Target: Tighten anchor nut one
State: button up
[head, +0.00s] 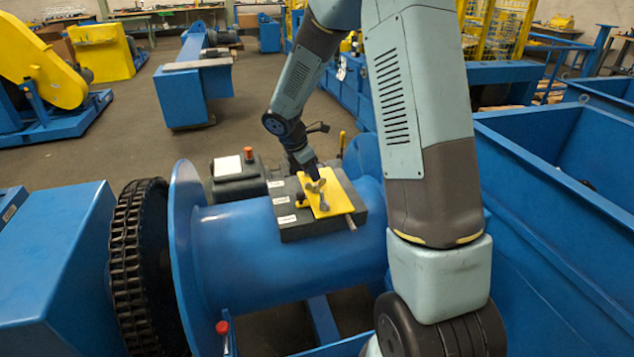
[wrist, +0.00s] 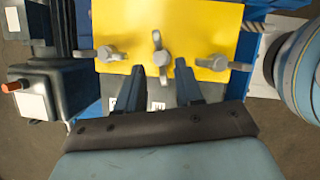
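A yellow plate (head: 334,197) lies on a dark grey block (head: 305,229) on top of the blue drum. In the wrist view the plate (wrist: 185,22) carries a row of three grey wing nuts: left (wrist: 110,54), middle (wrist: 161,58) and right (wrist: 218,62). My gripper (wrist: 159,67) is open, with one finger on each side of the middle nut's lower wing. A gap shows on both sides, so the fingers look apart from the nut. In the head view my gripper (head: 313,172) is over the plate, close to the nuts. I cannot read which nut is number one.
White labels (head: 281,200) line the block's left side. A dark box with a red button (head: 248,153) stands behind it. A large black chain (head: 135,265) runs around the wheel at left. A blue open bin (head: 560,190) fills the right.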

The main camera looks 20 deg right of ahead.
jog(key=shift+x, duration=2.75)
grip_shut()
jog(key=shift+m+g, duration=0.5)
jog(key=shift+m, duration=0.9)
grip_release()
jog(key=v, duration=1.3)
jog(key=shift+a+r, duration=0.2)
jog(key=shift+r, duration=0.15)
